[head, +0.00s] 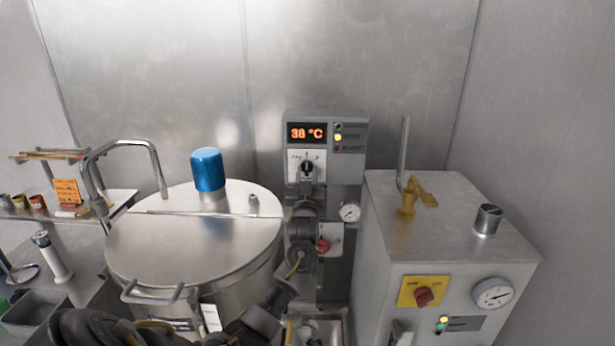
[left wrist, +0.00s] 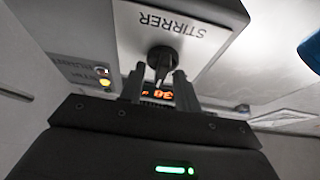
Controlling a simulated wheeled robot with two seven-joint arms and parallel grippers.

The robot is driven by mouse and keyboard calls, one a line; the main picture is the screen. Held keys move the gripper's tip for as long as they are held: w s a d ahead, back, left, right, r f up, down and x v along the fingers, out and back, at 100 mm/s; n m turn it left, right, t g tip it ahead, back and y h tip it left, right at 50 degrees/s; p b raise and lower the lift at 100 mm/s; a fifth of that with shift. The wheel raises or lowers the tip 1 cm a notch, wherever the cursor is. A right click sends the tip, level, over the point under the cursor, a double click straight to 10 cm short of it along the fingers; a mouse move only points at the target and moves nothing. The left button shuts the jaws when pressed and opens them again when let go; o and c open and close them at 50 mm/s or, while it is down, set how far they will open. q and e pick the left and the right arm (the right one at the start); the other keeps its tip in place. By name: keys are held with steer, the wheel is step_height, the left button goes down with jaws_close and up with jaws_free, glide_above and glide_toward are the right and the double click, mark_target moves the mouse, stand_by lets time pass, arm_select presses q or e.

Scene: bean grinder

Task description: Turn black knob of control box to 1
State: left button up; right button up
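The control box (head: 347,118) is a grey box on the back wall with an orange digital display (head: 306,133). Its black knob (head: 307,167) sits on a white plate below the display. In the left wrist view the box is upside down, and the black knob (left wrist: 162,58) is beside the word STIRRER. My left gripper (head: 307,188) is right at the knob in the head view. In the left wrist view its two fingers (left wrist: 160,74) are apart, with the knob's pointer between their tips; I see no clear contact. My right gripper is not in view.
A steel vat (head: 190,245) with a blue cap (head: 208,170) stands left of my left arm. A steel cabinet (head: 440,215) with a yellow valve handle (head: 412,195) and a red switch (head: 424,296) stands to the right. A gauge (head: 349,212) and a red knob (head: 323,245) are below the box.

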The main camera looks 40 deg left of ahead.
arm_select(q)
steer(key=shift+f, duration=0.15)
steer(key=shift+s+d+f, duration=0.1)
steer(key=shift+s+f, duration=0.05)
steer(key=shift+s, duration=0.05)
steer(key=b+v, duration=0.4)
steer(key=v, duration=0.6)
steer(key=shift+s, duration=0.15)
